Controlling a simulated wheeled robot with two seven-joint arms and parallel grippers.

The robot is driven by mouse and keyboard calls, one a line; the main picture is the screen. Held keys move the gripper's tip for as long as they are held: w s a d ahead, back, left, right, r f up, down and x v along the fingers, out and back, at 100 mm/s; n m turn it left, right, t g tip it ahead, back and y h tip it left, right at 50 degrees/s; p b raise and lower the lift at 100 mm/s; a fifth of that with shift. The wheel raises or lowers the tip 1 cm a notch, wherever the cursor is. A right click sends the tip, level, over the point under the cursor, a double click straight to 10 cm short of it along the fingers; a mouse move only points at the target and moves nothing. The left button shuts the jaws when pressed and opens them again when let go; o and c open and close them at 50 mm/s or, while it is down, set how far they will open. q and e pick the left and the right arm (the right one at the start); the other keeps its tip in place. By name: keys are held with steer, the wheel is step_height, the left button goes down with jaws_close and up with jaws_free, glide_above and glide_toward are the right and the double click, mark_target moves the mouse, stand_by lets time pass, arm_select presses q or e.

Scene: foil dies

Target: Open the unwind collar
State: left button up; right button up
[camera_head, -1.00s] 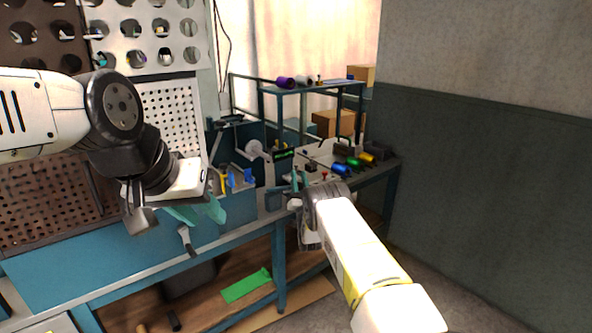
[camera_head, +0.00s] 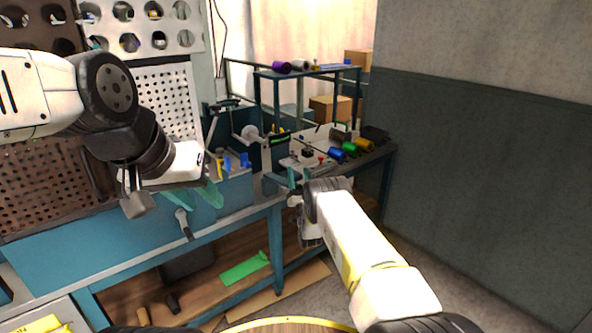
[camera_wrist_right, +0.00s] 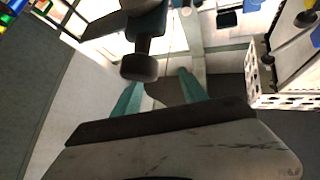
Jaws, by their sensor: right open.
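A white spool disc (camera_head: 250,132) stands at the left end of the bench equipment, with a dark unit with a green display (camera_head: 279,139) beside it. I cannot make out the unwind collar for certain. My right gripper (camera_head: 298,178) is in front of the bench, with its teal fingers pointing toward the equipment. In the right wrist view its fingers (camera_wrist_right: 160,97) are apart and empty, and a dark part with a grey rounded end (camera_wrist_right: 139,67) shows beyond them. My left gripper (camera_head: 200,196) hangs at the left before the blue bench front; its finger gap is unclear.
Blue, green and yellow rolls (camera_head: 350,149) lie on the bench at right. A shelf (camera_head: 312,73) above holds a purple roll (camera_head: 281,67). Pegboards (camera_head: 165,95) stand at left. A green sheet (camera_head: 244,268) lies on the lower shelf. Floor at right is clear.

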steer(key=v, duration=0.6)
steer(key=shift+s+f, duration=0.15)
steer(key=shift+s, duration=0.1)
steer(key=w+d+r+m+g+h, duration=0.1)
steer(key=w+d+r+g, duration=0.25)
steer(key=r, duration=0.75)
steer(key=w+d+r+g+h, duration=0.2)
steer(key=w+d+r, duration=0.15)
steer(key=r, duration=0.65)
steer(key=s+r+g, duration=0.3)
steer(key=s+r, duration=0.3)
steer(key=r, duration=0.2)
steer(key=s+d+r+g+y, duration=0.1)
steer(key=s+r+g, duration=0.3)
steer(key=s, duration=0.7)
steer(key=s+f+n+g, duration=0.3)
steer(key=s+g, duration=0.3)
steer(key=s, duration=3.2)
steer(key=shift+d+y, duration=0.15)
steer(key=shift+y, duration=0.25)
